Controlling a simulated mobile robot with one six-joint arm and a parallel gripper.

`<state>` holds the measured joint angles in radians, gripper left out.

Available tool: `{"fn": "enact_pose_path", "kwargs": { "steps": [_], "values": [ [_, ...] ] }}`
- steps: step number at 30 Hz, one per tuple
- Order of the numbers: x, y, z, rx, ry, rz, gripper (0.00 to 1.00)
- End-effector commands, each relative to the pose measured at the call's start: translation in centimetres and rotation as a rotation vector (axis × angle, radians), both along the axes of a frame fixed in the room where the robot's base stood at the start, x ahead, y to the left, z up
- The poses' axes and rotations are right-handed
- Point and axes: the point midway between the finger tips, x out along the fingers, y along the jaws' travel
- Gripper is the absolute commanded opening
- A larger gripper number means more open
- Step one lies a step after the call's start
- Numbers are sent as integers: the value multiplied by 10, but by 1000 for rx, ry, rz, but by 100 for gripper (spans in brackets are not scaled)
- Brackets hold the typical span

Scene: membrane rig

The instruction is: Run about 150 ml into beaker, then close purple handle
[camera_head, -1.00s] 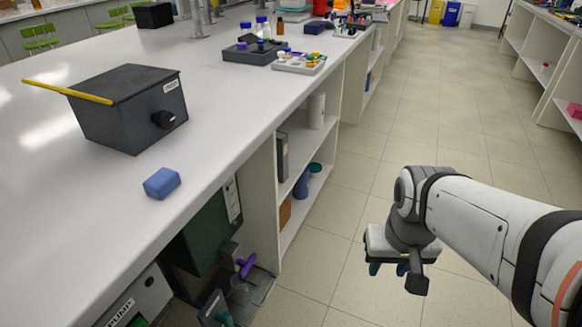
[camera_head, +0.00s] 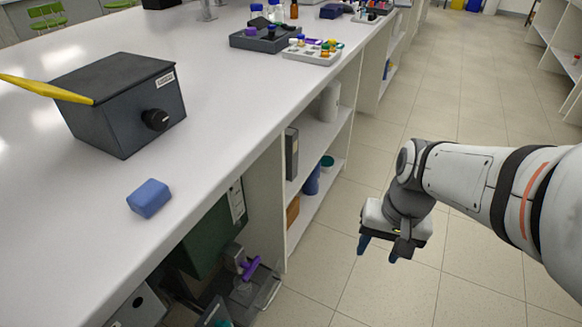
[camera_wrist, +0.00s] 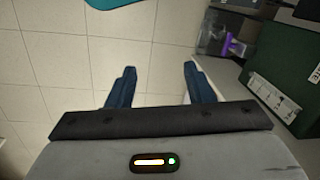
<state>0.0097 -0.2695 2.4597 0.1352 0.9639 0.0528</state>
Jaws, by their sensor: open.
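The purple handle (camera_head: 251,268) sits on a valve low under the bench, at the bottom middle of the head view. A clear beaker (camera_head: 242,290) seems to stand below it; its level cannot be read. The purple handle also shows small at the upper right of the wrist view (camera_wrist: 234,46). The dark green rig body (camera_head: 214,236) is to the left of the handle, and in the wrist view it fills the right side (camera_wrist: 300,75). My gripper (camera_head: 377,252) is open and empty over the floor, to the right of the handle and apart from it.
The white bench (camera_head: 215,130) carries a dark grey box (camera_head: 120,105) with a knob, a blue block (camera_head: 149,198) and trays of bottles (camera_head: 265,40). Open shelves (camera_head: 305,170) line its side. The tiled floor (camera_head: 330,290) around my gripper is clear. A teal shape (camera_wrist: 115,3) shows in the wrist view.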

Motion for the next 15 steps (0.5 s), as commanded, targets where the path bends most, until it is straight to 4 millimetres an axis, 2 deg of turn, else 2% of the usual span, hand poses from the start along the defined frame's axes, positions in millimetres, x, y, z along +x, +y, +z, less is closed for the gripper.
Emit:
{"fn": "enact_pose_path", "kwargs": {
  "steps": [1,8,15],
  "values": [
    [5,11,-16,45,72,-62,47],
    [26,74,-65,247,435,-414,47],
    [58,138,-117,385,845,-786,47]
  ]
}}
